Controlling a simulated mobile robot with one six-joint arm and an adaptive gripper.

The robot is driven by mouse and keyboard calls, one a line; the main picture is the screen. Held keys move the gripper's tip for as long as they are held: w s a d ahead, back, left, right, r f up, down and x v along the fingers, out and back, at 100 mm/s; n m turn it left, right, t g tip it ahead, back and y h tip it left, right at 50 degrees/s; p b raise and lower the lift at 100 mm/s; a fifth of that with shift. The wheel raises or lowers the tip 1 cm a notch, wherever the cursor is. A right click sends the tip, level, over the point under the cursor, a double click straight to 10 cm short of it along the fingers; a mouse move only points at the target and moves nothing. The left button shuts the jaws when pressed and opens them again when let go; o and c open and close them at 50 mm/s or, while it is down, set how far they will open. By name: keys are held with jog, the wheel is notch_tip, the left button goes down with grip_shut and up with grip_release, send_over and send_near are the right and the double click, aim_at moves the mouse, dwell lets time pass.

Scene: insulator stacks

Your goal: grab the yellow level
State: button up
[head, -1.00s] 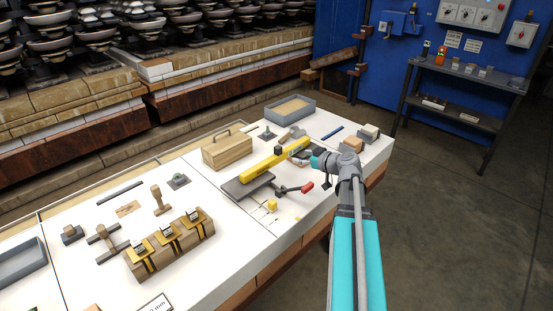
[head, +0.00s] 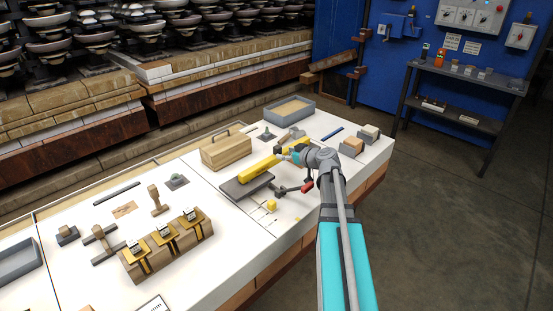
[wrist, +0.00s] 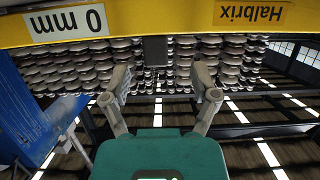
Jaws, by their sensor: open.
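The yellow level (head: 258,168) lies across the right part of the white table, partly hidden in the head view by my gripper (head: 285,152), which is at its far right half. In the wrist view the level (wrist: 150,22) spans the top edge, with a "0 mm" label and upside-down "Halbrix" lettering. My gripper (wrist: 165,85) is open and empty there, its two fingers spread below the level in the picture. No contact between fingers and level shows.
A dark grey plate (head: 240,189) and a red-handled clamp (head: 306,188) lie near the level. A wooden box (head: 229,150) stands behind it, and a grey tray (head: 290,108) farther back. Wooden blocks (head: 351,146) stand to the right. Insulator stacks fill the background.

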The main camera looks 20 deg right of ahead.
aim_at(280, 151)
jog(key=shift+w, duration=0.1)
jog(key=x, duration=0.1)
jog(key=b+x, duration=0.1)
jog(key=x, duration=0.2)
jog(key=shift+w+d+f, duration=0.2)
jog(key=shift+d, duration=0.05)
jog(key=shift+w+a+b, duration=0.2)
jog(key=shift+w+b, duration=0.1)
jog(key=shift+w, duration=0.05)
grip_shut()
dwell(0.3)
